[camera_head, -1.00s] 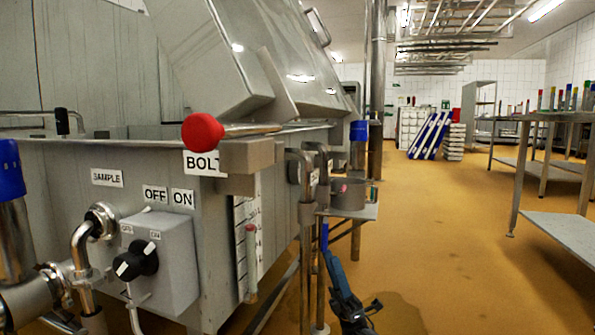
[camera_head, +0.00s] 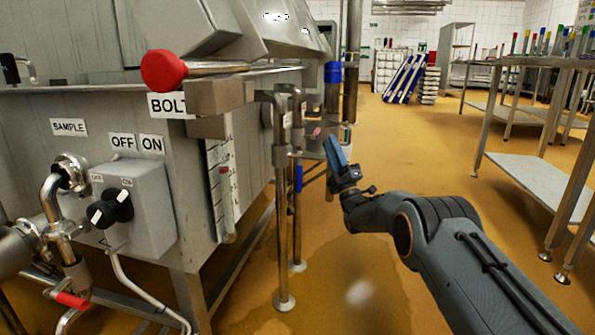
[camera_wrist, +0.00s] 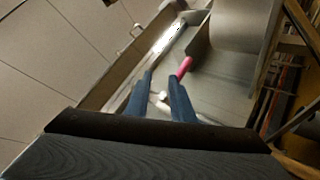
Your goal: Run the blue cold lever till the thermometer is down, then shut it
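A blue lever (camera_head: 298,178) hangs upright on the steel pipes below the vat's corner. A white scale strip with a red-topped tube (camera_head: 222,185) is on the vat's side and may be the thermometer; its reading is too small to tell. My gripper (camera_head: 336,152) is right of the pipes and above the blue lever, touching nothing that I can make out. In the wrist view its two blue fingers (camera_wrist: 161,82) are apart with nothing held. A pink-red handle (camera_wrist: 184,67) shows just beyond the right finger. The blue lever is not clear in the wrist view.
A red-knobbed bolt handle (camera_head: 167,70) juts from the vat. A switch box (camera_head: 132,208) and a red-handled sample valve (camera_head: 72,300) are at left. Steel tables (camera_head: 535,178) stand at right. Open yellow floor lies between.

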